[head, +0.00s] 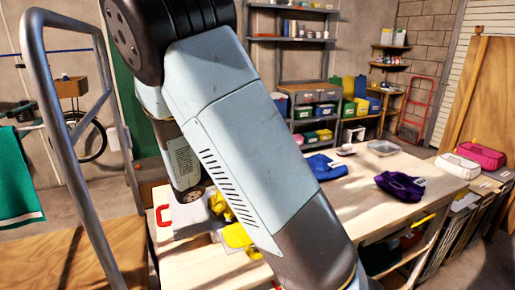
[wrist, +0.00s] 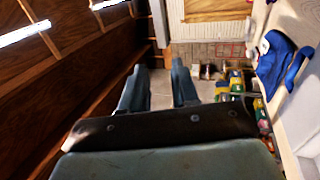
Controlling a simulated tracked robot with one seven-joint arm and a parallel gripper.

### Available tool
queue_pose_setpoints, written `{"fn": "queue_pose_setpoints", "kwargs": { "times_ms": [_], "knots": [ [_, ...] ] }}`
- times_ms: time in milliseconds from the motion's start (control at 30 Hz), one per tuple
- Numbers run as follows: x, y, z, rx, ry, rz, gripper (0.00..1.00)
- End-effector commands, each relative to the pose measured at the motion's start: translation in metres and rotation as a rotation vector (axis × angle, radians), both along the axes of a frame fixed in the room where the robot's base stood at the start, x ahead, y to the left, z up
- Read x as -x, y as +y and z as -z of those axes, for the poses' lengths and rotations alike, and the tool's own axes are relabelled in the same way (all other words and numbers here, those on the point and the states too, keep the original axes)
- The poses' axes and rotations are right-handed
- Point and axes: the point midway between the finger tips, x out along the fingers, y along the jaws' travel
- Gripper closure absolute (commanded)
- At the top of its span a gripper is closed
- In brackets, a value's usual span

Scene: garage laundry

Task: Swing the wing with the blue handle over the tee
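In the head view a white panel (head: 190,222) with a red handle (head: 163,215) lies on the wooden table, partly behind my arm. Yellow cloth (head: 221,206) shows on it, and another yellow piece (head: 237,236) lies nearer; I cannot tell whether either is the tee. I see no wing with a blue handle; my arm covers much of this area. My gripper (wrist: 159,88) shows in the wrist view, with its two fingers apart and nothing visible between them. It is out of sight in the head view.
The table (head: 345,207) holds a blue folded item (head: 325,167), a purple item (head: 400,187) and a grey tray (head: 382,147). The blue item also shows in the wrist view (wrist: 278,62). A metal frame (head: 85,130) stands at left. Shelves with coloured bins line the back.

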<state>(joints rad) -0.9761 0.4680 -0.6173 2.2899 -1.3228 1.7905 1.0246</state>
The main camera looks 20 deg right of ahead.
Motion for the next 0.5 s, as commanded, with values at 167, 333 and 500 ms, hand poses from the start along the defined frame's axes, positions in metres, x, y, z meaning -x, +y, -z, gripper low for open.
{"fn": "queue_pose_setpoints", "kwargs": {
  "times_ms": [167,333,500],
  "knots": [
    [0.019,0.0,-0.009,-0.002,0.0,-0.001,0.71],
    [0.029,0.0,-0.013,0.0,-0.001,-0.001,0.71],
    [0.031,0.0,-0.014,0.0,-0.001,-0.001,0.71]
  ]
}}
